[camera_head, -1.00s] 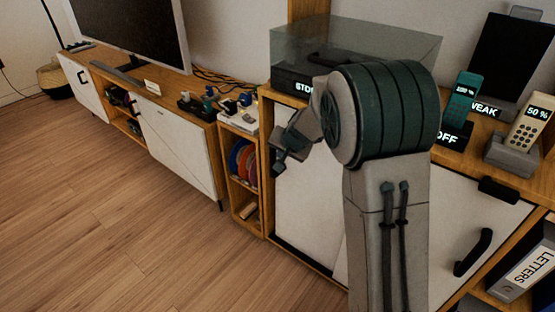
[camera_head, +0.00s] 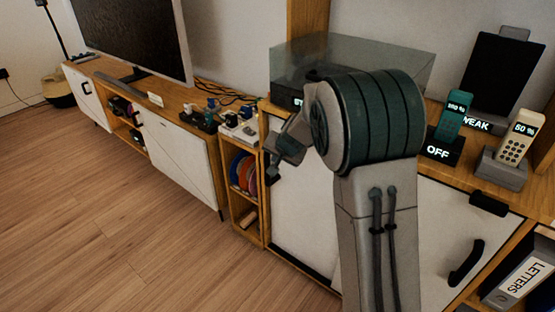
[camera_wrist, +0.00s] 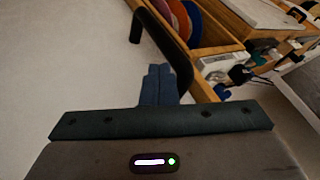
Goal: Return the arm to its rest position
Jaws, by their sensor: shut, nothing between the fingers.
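My gripper (camera_head: 272,172) is at the end of my bent arm, in front of the white cabinet door (camera_head: 300,215) in the head view. Its fingers are together and empty. In the wrist view my gripper (camera_wrist: 160,84) also shows shut, near a dark handle (camera_wrist: 160,35) on the pale door. The arm's large dark green joint hides part of the cabinet top and the glass-lidded box (camera_head: 350,62).
A TV (camera_head: 130,35) stands on a low wooden console at left. An open shelf (camera_head: 243,185) holds coloured discs. A green phone (camera_head: 453,115) and a cream phone (camera_head: 518,140) stand at right. A LETTERS binder (camera_head: 520,275) is lower right. The wooden floor (camera_head: 120,220) is open.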

